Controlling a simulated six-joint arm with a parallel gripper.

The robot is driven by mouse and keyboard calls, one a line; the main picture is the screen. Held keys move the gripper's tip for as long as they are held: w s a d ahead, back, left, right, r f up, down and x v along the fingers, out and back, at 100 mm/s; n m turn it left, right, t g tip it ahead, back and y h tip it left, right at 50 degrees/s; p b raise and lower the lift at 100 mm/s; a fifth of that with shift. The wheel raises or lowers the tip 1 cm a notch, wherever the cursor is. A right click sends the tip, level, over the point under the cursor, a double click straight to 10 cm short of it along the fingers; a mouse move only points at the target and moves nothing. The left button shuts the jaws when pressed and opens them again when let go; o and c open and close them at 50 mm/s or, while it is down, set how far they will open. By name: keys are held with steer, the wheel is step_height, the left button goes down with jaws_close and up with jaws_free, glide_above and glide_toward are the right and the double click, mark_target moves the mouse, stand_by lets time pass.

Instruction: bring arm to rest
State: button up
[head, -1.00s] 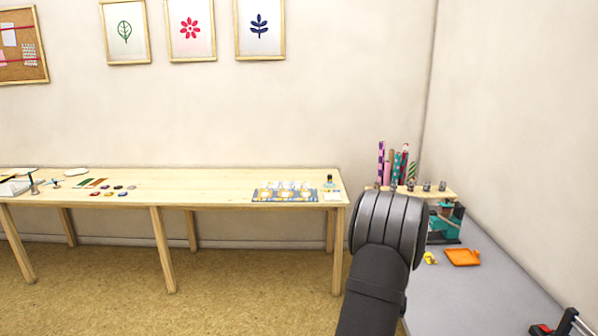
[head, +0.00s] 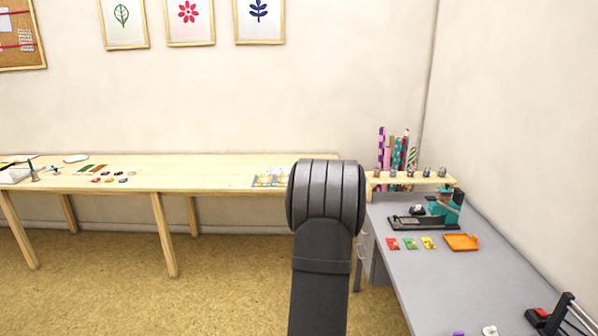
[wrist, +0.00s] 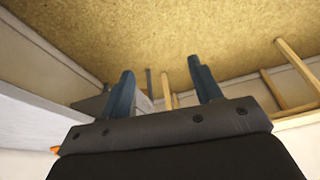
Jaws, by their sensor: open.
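My gripper (wrist: 160,72) shows in the wrist view with its two dark blue fingers spread apart. Nothing is between them. Past them the wrist view shows floor, wooden table legs and a pale surface on the left. In the head view only a dark rounded part of my arm shows, in front of the right end of the wooden table (head: 180,170). It covers part of the patterned mat (head: 268,180) there. My fingers are hidden in the head view.
The grey desk (head: 440,280) on the right holds a teal and black device (head: 440,210), several small coloured pads (head: 410,243), an orange tray (head: 461,242) and a black device (head: 548,320). A wooden rack (head: 410,180) stands behind. Open floor (head: 110,260) lies at left.

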steer(key=shift+s+a+f+n, duration=0.1)
steer(key=shift+s+a, duration=0.2)
steer(key=shift+a, duration=0.25)
steer(key=shift+s+a+n, duration=0.1)
steer(key=shift+s+a, duration=0.25)
steer(key=shift+a, duration=0.25)
steer(key=shift+s+a+f+n, duration=0.1)
steer(key=shift+s+a, duration=0.2)
steer(key=shift+a, duration=0.25)
